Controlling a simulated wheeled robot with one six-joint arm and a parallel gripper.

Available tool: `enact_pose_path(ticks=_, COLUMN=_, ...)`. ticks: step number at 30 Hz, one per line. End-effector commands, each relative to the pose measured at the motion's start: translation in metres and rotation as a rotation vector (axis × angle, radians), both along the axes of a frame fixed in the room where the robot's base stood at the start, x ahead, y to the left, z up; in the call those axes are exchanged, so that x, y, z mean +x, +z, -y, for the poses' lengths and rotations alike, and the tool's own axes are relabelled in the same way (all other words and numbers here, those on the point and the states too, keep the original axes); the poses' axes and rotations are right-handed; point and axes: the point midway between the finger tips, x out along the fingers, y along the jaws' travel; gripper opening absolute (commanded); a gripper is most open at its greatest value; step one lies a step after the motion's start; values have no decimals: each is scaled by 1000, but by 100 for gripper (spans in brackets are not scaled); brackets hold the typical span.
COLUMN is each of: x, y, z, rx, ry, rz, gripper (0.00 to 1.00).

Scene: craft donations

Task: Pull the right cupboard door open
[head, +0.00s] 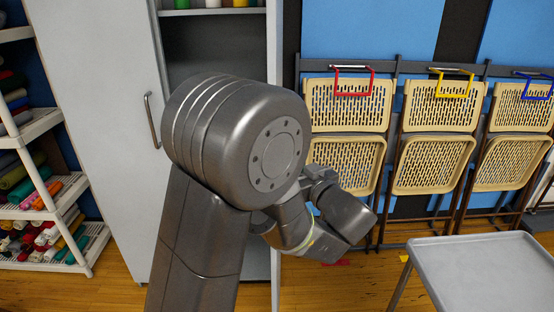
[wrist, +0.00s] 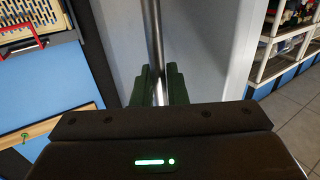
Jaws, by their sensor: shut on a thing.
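The right cupboard door stands swung out and shows as a narrow pale strip (head: 274,45) in the head view, mostly hidden behind my arm. Its grey face (wrist: 205,40) fills the middle of the wrist view. A vertical metal bar handle (wrist: 153,35) runs down between the two dark fingers of my gripper (wrist: 158,88), which is shut on it. In the head view my arm covers the handle, and the fingertips cannot be made out. The cupboard's dark interior (head: 215,45) shows beside the door.
The left cupboard door (head: 100,100), with its own handle (head: 151,120), looks shut. Jars stand on a shelf inside. Folding chairs (head: 435,105) hang at the right, with a grey table (head: 490,265) in front. A white fabric rack (head: 60,215) stands left. Some wooden floor (head: 345,290) is clear.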

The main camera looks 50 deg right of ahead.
Motion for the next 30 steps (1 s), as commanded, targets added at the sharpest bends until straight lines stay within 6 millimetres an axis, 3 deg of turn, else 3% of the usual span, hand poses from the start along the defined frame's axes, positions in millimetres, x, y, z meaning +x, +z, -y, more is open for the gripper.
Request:
enact_pose_path(ticks=10, x=-21, y=6, z=28, rx=-8, ry=96, rz=4, gripper=0)
enact_pose_path(ticks=27, x=-25, y=6, z=33, rx=-11, ry=118, rz=5, gripper=0)
enact_pose_path(ticks=28, x=-25, y=6, z=33, rx=-11, ry=118, rz=5, gripper=14)
enact_pose_path(ticks=30, x=-25, y=5, z=33, rx=-10, ry=119, rz=4, gripper=28)
